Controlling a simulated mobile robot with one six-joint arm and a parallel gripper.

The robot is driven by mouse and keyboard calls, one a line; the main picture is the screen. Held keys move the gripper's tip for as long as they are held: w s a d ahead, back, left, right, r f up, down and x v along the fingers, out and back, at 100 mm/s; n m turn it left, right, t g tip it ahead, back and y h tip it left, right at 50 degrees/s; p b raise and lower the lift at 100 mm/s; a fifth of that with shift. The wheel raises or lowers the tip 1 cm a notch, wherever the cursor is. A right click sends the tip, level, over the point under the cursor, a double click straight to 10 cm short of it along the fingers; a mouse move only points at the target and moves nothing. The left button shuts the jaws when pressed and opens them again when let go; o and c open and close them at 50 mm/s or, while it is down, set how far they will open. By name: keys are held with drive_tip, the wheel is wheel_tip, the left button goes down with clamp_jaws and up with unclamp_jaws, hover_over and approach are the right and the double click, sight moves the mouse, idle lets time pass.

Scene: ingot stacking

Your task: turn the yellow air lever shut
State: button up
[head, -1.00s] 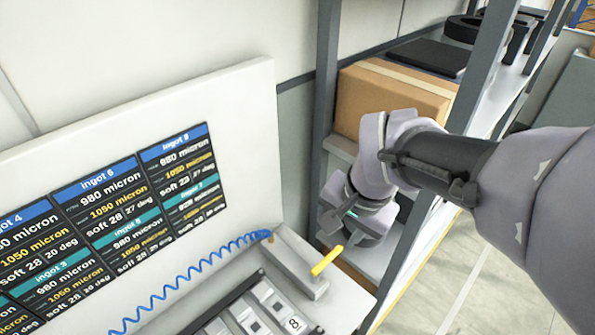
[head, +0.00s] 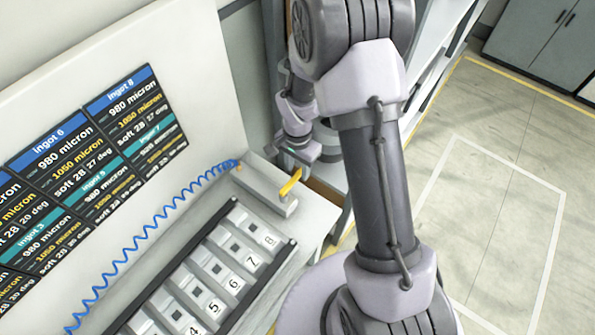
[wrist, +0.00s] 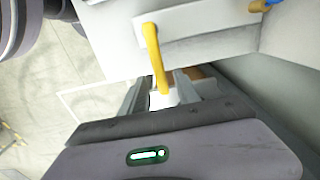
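The yellow air lever (head: 291,182) sticks out of a light grey block (head: 262,191) at the right end of the bench. In the wrist view the lever (wrist: 153,52) runs from the block (wrist: 195,25) towards my gripper (wrist: 160,88). Its far end appears between the two grey fingers, which stand apart with space on either side of it. I cannot tell how deep it sits between them. In the head view my gripper (head: 300,160) is just behind the lever's tip, and its fingers are mostly hidden.
A coiled blue hose (head: 150,232) runs to the block's back end. A numbered rack (head: 215,270) lies on the bench in front. A board with ingot labels (head: 95,150) stands behind. Shelving (head: 425,60) is close to my arm; open floor (head: 500,220) lies right.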

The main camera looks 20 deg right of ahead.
drive_tip(key=shift+f, duration=0.9)
clamp_jaws()
idle(0.8)
